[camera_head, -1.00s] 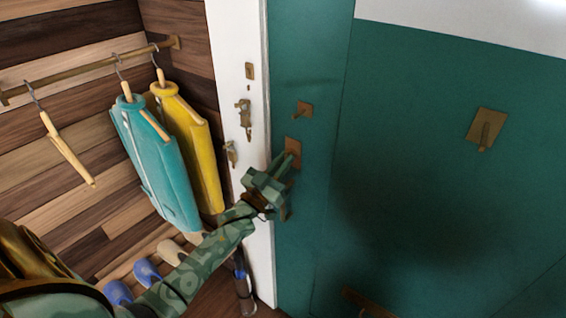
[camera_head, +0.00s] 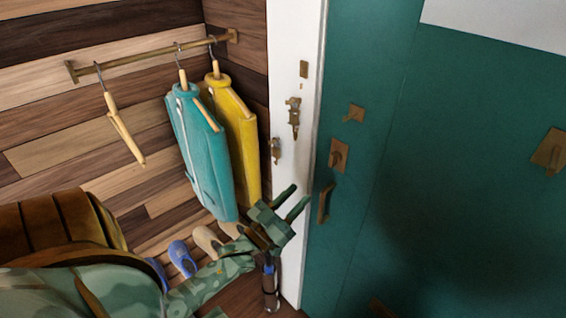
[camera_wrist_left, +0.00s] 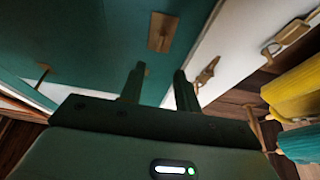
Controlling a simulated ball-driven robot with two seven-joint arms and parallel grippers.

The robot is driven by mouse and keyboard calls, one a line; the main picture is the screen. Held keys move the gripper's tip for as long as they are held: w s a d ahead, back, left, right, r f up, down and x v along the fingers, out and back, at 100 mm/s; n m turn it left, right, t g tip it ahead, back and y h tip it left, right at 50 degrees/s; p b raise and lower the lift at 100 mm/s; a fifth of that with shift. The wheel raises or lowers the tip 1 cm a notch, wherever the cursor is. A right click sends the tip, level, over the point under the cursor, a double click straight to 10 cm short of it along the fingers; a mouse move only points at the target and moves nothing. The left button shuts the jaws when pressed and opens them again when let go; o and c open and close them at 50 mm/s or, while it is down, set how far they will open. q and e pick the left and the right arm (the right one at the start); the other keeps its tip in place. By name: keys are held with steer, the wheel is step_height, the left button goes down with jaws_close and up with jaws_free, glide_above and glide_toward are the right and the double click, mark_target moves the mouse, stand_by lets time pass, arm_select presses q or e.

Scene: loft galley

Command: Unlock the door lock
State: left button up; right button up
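The teal door (camera_head: 372,215) carries a bronze plate with a turn piece (camera_head: 338,155), which looks like the door lock; it probably also shows in the left wrist view (camera_wrist_left: 163,32). A smaller bronze fitting (camera_head: 354,114) sits above it and a bronze pull handle (camera_head: 325,203) below. My left gripper (camera_head: 299,196) is open and empty, in front of the white frame, below and left of the lock plate and apart from it. Its two spread fingers (camera_wrist_left: 160,76) show in the left wrist view. I cannot tell whether the lock is turned. My right gripper is not in view.
The white door frame (camera_head: 289,60) holds several small bronze fittings. A teal garment (camera_head: 200,150) and a yellow one (camera_head: 238,135) hang from a rail (camera_head: 140,59) at left. Shoes (camera_head: 182,258) stand on the floor below. Another bronze plate (camera_head: 550,152) is at far right.

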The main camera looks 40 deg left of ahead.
arm_select(q)
steer(key=v, duration=0.4)
steer(key=shift+s+f, duration=0.1)
steer(key=shift+s, duration=0.05)
stand_by(0.4)
steer(key=s+f+g+y, duration=0.1)
steer(key=s+f+g, duration=0.25)
steer(key=f, duration=0.65)
steer(key=s+f+g+y, duration=0.1)
steer(key=s+f+g, duration=0.25)
steer(key=f, duration=0.75)
steer(key=s+f+g+y, duration=0.1)
steer(key=s+f+g, duration=0.3)
steer(key=f, duration=0.6)
steer(key=s+d+f+m+g, duration=0.1)
steer(key=s+d+f+g, duration=0.2)
steer(key=s+f, duration=0.2)
steer(key=s+d+f+g+b, duration=0.1)
steer(key=s+d+f+g, duration=0.2)
steer(key=s, duration=0.9)
steer(key=s+d+f+m+g+h, duration=0.1)
steer(key=s+d+f+g, duration=0.2)
steer(key=s+f, duration=0.5)
steer(key=shift+s+d+m+g, duration=0.3)
steer(key=shift+s+g, duration=0.25)
steer(key=shift+g, duration=0.25)
